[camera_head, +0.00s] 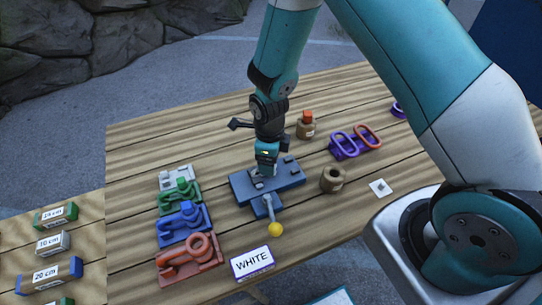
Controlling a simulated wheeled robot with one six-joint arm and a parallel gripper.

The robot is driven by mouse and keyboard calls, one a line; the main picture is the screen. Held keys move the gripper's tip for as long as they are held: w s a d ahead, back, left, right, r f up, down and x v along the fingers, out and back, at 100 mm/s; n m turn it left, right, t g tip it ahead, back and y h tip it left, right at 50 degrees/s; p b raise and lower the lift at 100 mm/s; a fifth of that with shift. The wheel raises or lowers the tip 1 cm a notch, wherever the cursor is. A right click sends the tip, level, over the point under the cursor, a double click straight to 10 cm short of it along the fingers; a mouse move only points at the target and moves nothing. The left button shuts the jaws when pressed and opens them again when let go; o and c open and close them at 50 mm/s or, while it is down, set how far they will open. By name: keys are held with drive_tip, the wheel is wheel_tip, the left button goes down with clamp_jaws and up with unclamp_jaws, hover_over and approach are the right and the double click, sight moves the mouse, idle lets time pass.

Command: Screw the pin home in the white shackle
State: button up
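The white shackle (177,177) sits at the far end of a row of shackles on the left of the wooden table. Its pin is too small to make out clearly. My gripper (265,168) points down over a dark blue block (285,181), right of the white shackle and well apart from it. The fingertips are small and partly hidden against the block, so I cannot tell whether they are open or hold anything.
Green (179,196), blue (183,223) and red (190,259) shackles stand nearer in the row. A yellow-knobbed lever (274,228) juts from the block. A WHITE sign (252,262) stands at the front. A brown cup (332,179) and bottle (306,126) are to the right.

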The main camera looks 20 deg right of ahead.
wheel_tip(320, 180, up, 18)
drive_tip(key=f+b, duration=0.1)
drive_tip(key=b, duration=0.2)
drive_tip(key=s+a+r+n+y, duration=0.2)
drive_tip(key=s+r+n, duration=0.3)
drive_tip(key=s+n, duration=0.5)
drive_tip(key=s+a+r+n+y, duration=0.2)
drive_tip(key=s+n, duration=0.8)
drive_tip(key=n, duration=1.2)
wheel_tip(320, 180, up, 3)
drive_tip(key=shift+s+a+f+n+b, duration=0.1)
drive_tip(key=shift+s+a+n+b, duration=0.1)
drive_tip(key=shift+n+b, duration=0.15)
